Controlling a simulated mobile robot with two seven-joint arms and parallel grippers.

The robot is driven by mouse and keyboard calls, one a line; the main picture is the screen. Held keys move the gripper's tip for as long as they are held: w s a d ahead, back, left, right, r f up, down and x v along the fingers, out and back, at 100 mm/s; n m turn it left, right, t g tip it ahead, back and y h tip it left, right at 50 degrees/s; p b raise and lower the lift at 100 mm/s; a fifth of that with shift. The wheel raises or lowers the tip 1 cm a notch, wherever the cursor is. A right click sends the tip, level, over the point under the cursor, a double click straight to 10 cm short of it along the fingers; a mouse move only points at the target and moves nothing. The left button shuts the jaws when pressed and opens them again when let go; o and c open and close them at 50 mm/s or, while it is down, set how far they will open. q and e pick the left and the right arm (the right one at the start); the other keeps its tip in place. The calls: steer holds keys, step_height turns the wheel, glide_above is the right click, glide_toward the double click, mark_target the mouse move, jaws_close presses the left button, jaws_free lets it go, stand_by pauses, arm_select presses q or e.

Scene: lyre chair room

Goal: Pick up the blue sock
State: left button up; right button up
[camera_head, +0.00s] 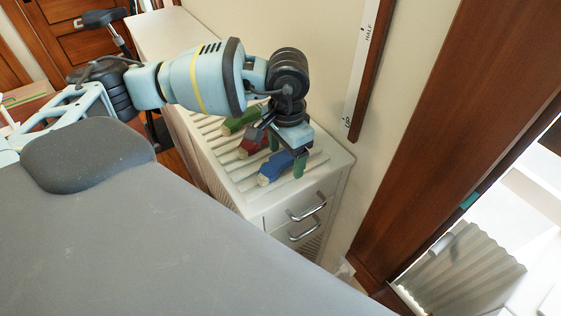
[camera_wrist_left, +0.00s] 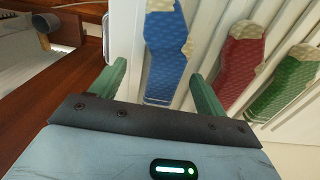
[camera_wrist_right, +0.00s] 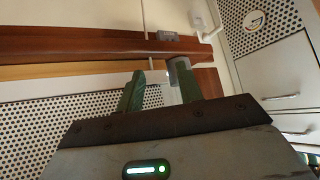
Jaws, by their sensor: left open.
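The blue sock (camera_head: 274,168) lies on the slatted top of a white cabinet (camera_head: 240,188), at the end nearest its drawers. It has a cream toe and heel. My left gripper (camera_head: 286,156) is above it, pointing down and open. In the left wrist view the blue sock (camera_wrist_left: 167,50) shows between the two green fingers (camera_wrist_left: 158,70), with neither seen gripping it. In the head view the gripper hides part of the sock. My right gripper (camera_wrist_right: 160,77) shows only in its own wrist view, its fingers apart with no sock between them.
A red sock (camera_head: 252,143) and a green sock (camera_head: 240,120) lie beside the blue one on the slats. A wall and a wooden door frame (camera_head: 440,130) stand close to the right. Drawer handles (camera_head: 306,207) stick out at the cabinet's front.

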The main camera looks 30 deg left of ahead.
arm_select(q)
steer(key=shift+f, duration=0.1)
steer(key=c, duration=1)
steer(key=shift+c, duration=0.3)
